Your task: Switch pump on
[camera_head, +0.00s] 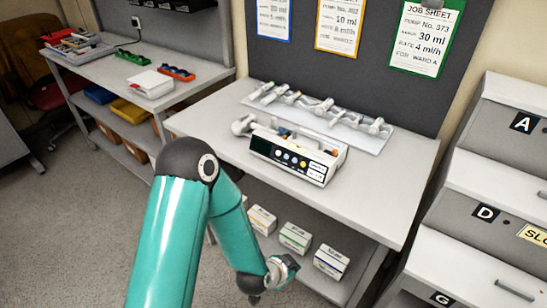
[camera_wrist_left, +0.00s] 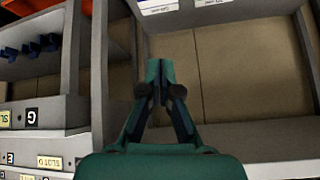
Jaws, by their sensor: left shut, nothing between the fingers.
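The infusion pump (camera_head: 296,156) sits on the grey workbench (camera_head: 205,122). It is white with a dark front panel, several coloured buttons and a syringe part along its top. The panel is too small to read. My left arm comes in from the bottom, its wrist low in front of the bench's lower shelf. My left gripper (camera_wrist_left: 160,72) is shut and empty in the wrist view, with fingertips together and apart from the pump. The pump does not show in that view. In the head view the fingers are mostly hidden. My right gripper is not in view.
A rack of syringes (camera_head: 318,113) lies behind the pump. Job sheets (camera_head: 425,38) hang on the dark back panel. Several boxes (camera_head: 295,238) stand on the lower shelf. Labelled drawers (camera_head: 490,214) stand at right. A side bench (camera_head: 195,66) is at left.

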